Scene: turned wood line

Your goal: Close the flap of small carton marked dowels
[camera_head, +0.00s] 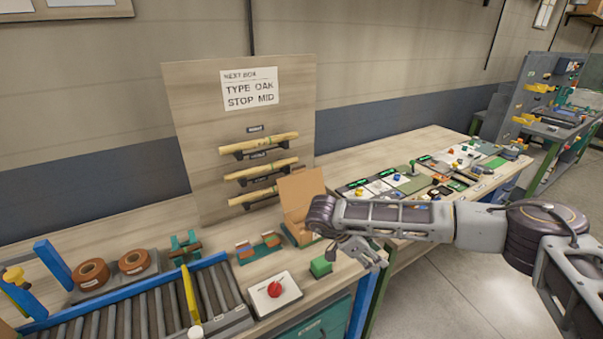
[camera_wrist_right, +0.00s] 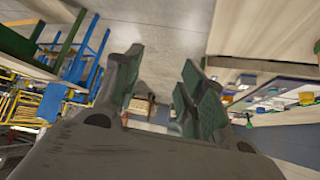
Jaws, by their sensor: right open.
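A small brown carton (camera_head: 298,226) stands on the wooden bench below the display board, with its flap (camera_head: 301,190) raised and leaning back. No dowels marking is readable on it, and my right arm hides part of its right side. My right gripper (camera_head: 372,262) hangs in front and to the right of the carton, apart from it, near the bench's front edge. In the right wrist view its fingers (camera_wrist_right: 158,95) are spread with nothing held between them. My left gripper does not show in either view.
A roller conveyor (camera_head: 135,311) lies left. The board (camera_head: 196,130) carries several wooden rods behind. More bench with small parts extends right.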

